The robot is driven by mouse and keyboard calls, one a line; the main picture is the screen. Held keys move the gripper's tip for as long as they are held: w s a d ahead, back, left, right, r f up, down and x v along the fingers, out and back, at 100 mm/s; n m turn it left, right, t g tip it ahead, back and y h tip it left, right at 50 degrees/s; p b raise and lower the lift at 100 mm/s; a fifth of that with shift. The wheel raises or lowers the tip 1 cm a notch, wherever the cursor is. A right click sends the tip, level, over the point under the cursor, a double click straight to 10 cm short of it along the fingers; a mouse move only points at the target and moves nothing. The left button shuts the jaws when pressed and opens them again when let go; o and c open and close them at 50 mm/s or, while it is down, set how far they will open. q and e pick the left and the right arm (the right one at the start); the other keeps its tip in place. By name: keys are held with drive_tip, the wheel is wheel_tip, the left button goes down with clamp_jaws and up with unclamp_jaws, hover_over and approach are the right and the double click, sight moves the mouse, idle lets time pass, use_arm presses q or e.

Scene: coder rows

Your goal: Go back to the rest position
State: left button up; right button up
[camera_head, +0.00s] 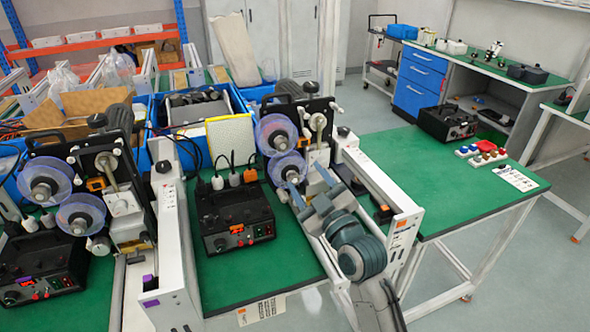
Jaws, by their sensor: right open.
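My right gripper (311,186) comes in from the bottom right and reaches over the right side of the middle green bench. Its two fingers are apart, with nothing seen between them. It is in front of a coder machine with clear purple reels (276,135). I cannot tell whether it touches the machine. A black control box (236,218) with red displays stands on the green bench left of the gripper. My left gripper is not in view.
A white conveyor rail (378,190) stands close right of my right arm. Another coder machine (75,200) and black box (42,270) are at the left.

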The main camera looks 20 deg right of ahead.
drive_tip(key=s+d+f+m+g+h, duration=0.1)
drive_tip(key=s+f+g, duration=0.35)
drive_tip(key=f, duration=0.35)
drive_tip(key=s+f+m+g, duration=0.25)
drive_tip(key=s+f, duration=0.25)
drive_tip(key=f, duration=0.3)
drive_tip(key=s+d+f+m+g+h, duration=0.25)
drive_tip(key=s+f+g, duration=0.3)
drive_tip(key=s, duration=0.55)
drive_tip(key=s+d+f+m+g+h, duration=0.1)
drive_tip(key=s+d+f+m+g, duration=0.2)
drive_tip(key=s+f, duration=0.5)
wheel_tip(320, 180, down, 27)
drive_tip(key=s+d+n+g, duration=0.1)
drive_tip(key=s+d+g, duration=0.1)
drive_tip(key=s+d+f+g, duration=0.1)
drive_tip(key=s+f, duration=1.8)
drive_tip(key=f, duration=0.2)
drive_tip(key=shift+d, duration=0.25)
